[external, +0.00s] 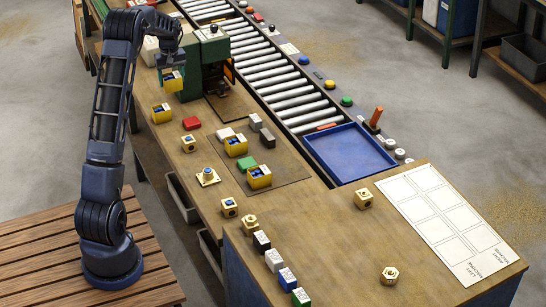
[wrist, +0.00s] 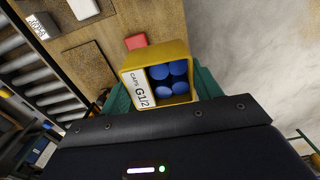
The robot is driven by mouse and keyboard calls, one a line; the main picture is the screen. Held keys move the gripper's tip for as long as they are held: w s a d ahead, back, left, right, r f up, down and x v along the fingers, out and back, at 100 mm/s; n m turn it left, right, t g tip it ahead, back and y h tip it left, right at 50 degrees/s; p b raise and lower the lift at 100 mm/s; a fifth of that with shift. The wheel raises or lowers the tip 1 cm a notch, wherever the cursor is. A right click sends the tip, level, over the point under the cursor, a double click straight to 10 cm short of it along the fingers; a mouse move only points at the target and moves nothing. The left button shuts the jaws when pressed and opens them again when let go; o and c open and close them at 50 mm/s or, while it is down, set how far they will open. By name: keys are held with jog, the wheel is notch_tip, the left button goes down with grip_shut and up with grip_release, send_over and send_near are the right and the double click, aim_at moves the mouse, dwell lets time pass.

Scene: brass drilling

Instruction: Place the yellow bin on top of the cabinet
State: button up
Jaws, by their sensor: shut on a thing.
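My gripper (external: 171,68) is shut on a yellow bin (external: 174,84) and holds it above the far left part of the workbench, beside the green machine. In the wrist view the bin (wrist: 178,58) sits between the green fingers, with a white label reading "CAPS G1/2" and several blue caps inside. Other yellow bins stand on the bench: one at the left edge (external: 161,114) and two (external: 236,147) (external: 260,178) near the middle. A wood-topped unit with a blue side, seemingly the cabinet (external: 330,250), stands at the front right.
The green machine (external: 212,60) stands right of my gripper. A roller conveyor (external: 290,95) and blue tray (external: 348,152) lie beyond the bench. Brass parts (external: 363,198) (external: 389,274), small blocks (external: 274,260) and a white sheet (external: 440,220) lie on the front unit; its middle is clear.

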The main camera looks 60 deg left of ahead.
jog(key=w+d+r+m, duration=0.2)
jog(key=w+d+m, duration=0.2)
jog(key=w+d, duration=1.4)
jog(key=w+d+r+m, duration=0.15)
jog(key=w+d, duration=0.35)
jog(key=d, duration=0.6)
jog(key=w+d+r+m, duration=0.1)
jog(key=w+d+m, duration=0.3)
jog(key=d, duration=0.8)
jog(key=s+d+r+m, duration=0.15)
jog(key=d+m, duration=0.25)
jog(key=d, duration=1.9)
jog(key=d+r+m, duration=0.2)
jog(key=d+m, duration=0.2)
jog(key=d, duration=1.9)
notch_tip(320, 180, down, 20)
jog(key=shift+d+f, duration=0.1)
jog(key=shift+d, duration=0.05)
jog(key=o, duration=0.7)
jog(key=shift+c, duration=0.2)
jog(key=o, duration=0.4)
jog(key=shift+c, duration=0.2)
